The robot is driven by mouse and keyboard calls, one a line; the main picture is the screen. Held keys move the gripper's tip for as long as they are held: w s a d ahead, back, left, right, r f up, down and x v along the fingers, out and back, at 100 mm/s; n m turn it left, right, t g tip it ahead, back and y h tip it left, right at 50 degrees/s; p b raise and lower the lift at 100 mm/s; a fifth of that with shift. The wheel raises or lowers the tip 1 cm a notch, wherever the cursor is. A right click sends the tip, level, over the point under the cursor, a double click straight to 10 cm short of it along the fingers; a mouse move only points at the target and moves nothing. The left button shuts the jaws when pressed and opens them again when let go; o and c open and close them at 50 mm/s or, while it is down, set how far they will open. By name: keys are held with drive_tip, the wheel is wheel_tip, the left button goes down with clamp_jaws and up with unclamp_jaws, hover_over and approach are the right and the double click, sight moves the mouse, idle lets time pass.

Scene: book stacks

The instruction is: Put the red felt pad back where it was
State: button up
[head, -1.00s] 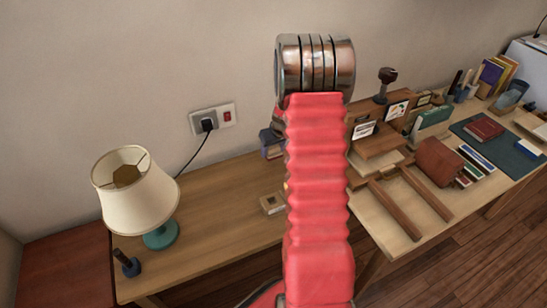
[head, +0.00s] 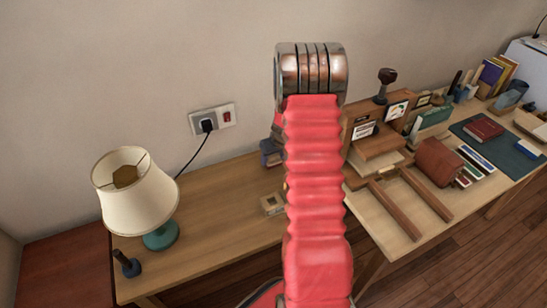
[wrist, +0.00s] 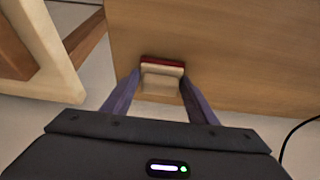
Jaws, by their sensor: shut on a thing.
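In the wrist view my gripper (wrist: 161,88) is shut on a small block between its two fingers. The block has a dark red strip, the red felt pad (wrist: 163,62), along its far edge, and a cream body (wrist: 160,80) nearer to me. The wooden desk top (wrist: 230,60) lies beyond the block; whether they touch I cannot tell. A small pale item with a dark centre (head: 272,204) sits on the desk, just left of my arm.
A lamp (head: 137,195) with a teal base and a dark-handled stamp (head: 126,263) stand on the left desk. Dark books (head: 270,152) stand by the wall. Wooden rails (head: 395,210) and a brown case (head: 439,162) are at right. A cord (wrist: 298,140) hangs in the wrist view.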

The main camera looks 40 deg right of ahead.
drive_tip(key=shift+f, duration=0.1)
drive_tip(key=o, duration=1)
drive_tip(key=v, duration=1.2)
